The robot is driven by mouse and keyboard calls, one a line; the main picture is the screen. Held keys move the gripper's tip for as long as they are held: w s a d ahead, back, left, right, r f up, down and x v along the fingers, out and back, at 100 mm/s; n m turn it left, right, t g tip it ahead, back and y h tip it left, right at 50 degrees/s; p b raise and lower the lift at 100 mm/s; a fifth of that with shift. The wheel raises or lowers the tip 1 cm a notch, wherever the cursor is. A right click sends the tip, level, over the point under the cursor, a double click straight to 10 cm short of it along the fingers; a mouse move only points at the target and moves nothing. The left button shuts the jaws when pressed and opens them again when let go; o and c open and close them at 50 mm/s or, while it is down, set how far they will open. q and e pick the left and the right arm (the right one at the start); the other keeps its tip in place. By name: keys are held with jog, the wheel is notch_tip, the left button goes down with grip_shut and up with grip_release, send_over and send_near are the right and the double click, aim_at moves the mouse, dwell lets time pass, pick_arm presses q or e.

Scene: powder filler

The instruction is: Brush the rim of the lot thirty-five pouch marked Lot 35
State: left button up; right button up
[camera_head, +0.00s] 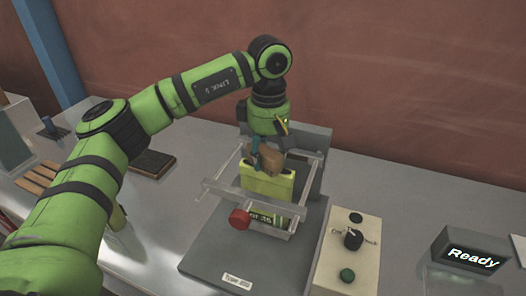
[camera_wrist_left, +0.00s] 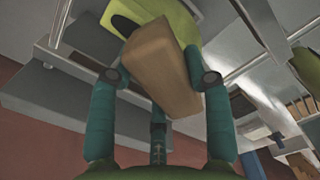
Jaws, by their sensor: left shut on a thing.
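The yellow-green pouch (camera_head: 268,182) stands upright in the clear-walled holder of the filler machine. A label on its lower front reads in part "35". My left gripper (camera_head: 268,152) is above the pouch and shut on a brown wooden brush block (camera_head: 270,158). In the left wrist view the brush block (camera_wrist_left: 155,65) sits between the teal fingers of the left gripper (camera_wrist_left: 155,85), and its far end is over or against the pouch top (camera_wrist_left: 180,22). Whether the bristles touch the rim cannot be told. The right gripper is not in view.
The filler's grey base (camera_head: 240,250) carries a red knob (camera_head: 239,219) and a "Type 202" label. A control box (camera_head: 348,250) with a dial and buttons stands to its right, then a "Ready" display (camera_head: 472,257). A dark flat pad (camera_head: 153,163) lies at left.

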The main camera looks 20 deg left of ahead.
aim_at(281, 157)
pick_arm(q)
jog(key=shift+d+f, duration=0.1)
jog(key=shift+d, duration=0.25)
jog(key=shift+d, duration=1)
jog(key=shift+w+d, duration=0.1)
jog(key=shift+d, duration=0.05)
jog(key=shift+d, duration=0.95)
jog(key=shift+r+p, duration=2.15)
jog(key=shift+r, duration=0.95)
